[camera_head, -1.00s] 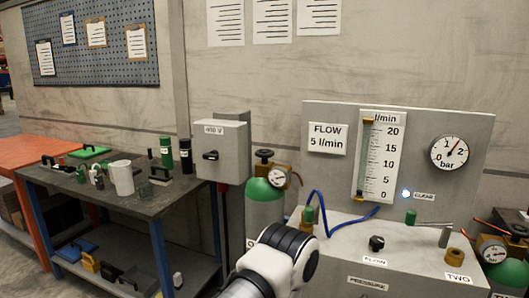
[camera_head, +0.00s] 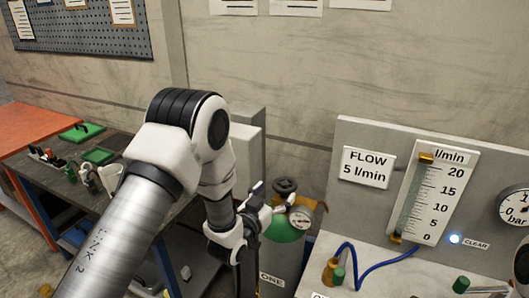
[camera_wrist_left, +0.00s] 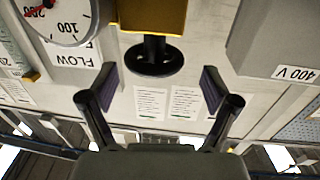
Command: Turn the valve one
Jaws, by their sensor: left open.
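Valve one is the black handwheel (camera_head: 285,187) on top of the green-shouldered gas cylinder labelled ONE (camera_head: 283,262). A brass fitting and a round gauge (camera_head: 300,217) sit just below it. My left gripper (camera_head: 258,200) is at the left of the handwheel, seen partly edge-on. In the left wrist view my left gripper (camera_wrist_left: 160,88) is open and empty, and the handwheel (camera_wrist_left: 154,60) lies ahead, between and beyond the fingertips. The brass valve body (camera_wrist_left: 152,17) and the gauge (camera_wrist_left: 62,18) show there too. The fingers look apart from the wheel. My right gripper is not in view.
The flow panel (camera_head: 350,215) with its scale (camera_head: 433,195) stands to the right, and a blue hose (camera_head: 375,270) lies in front of it. A grey 400 V box (camera_wrist_left: 275,40) is close beside the valve. The workbench (camera_head: 62,195) is at the left.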

